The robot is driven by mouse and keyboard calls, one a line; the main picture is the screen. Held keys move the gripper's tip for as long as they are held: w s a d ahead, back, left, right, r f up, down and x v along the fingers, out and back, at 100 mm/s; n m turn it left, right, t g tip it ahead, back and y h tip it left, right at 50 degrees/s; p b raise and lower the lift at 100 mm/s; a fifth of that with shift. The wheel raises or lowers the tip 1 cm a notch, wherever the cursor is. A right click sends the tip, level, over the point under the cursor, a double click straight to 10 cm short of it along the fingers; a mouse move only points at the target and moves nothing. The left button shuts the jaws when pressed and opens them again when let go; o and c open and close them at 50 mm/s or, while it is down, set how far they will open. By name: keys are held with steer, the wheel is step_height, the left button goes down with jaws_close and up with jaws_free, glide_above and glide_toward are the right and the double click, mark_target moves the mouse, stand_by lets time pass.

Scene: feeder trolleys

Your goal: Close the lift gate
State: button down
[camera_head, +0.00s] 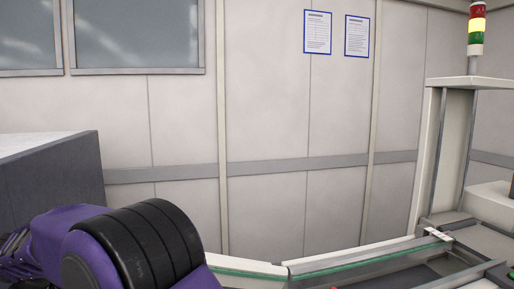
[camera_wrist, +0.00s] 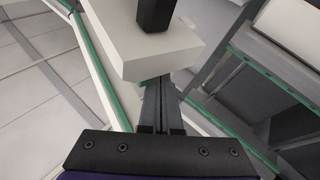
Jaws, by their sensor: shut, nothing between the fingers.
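My gripper (camera_wrist: 158,88) shows in the wrist view, its two dark fingers together with nothing between them. Just past the fingertips is a pale block (camera_wrist: 150,45) with a dark faceted post (camera_wrist: 155,14) on it. I cannot tell whether the fingers touch the block. The lift gate cannot be picked out for certain. A low pale rail with a green-edged strip (camera_head: 350,264) runs along the bottom of the head view toward a pale upright frame (camera_head: 425,160). My gripper is out of the head view; only my purple and black arm shows there.
A signal tower (camera_head: 477,28) stands above the frame at the right. A grey box-like unit (camera_head: 50,180) is at the left. A pale panelled wall (camera_head: 290,110) with two posted sheets closes off the back. Green-edged rails (camera_wrist: 275,90) flank my gripper in the wrist view.

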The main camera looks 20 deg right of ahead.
step_height(320, 180, down, 12)
steer(key=a+h+b, duration=0.1)
steer(key=b, duration=0.2)
steer(key=shift+a, duration=0.15)
steer(key=shift+r, duration=0.2)
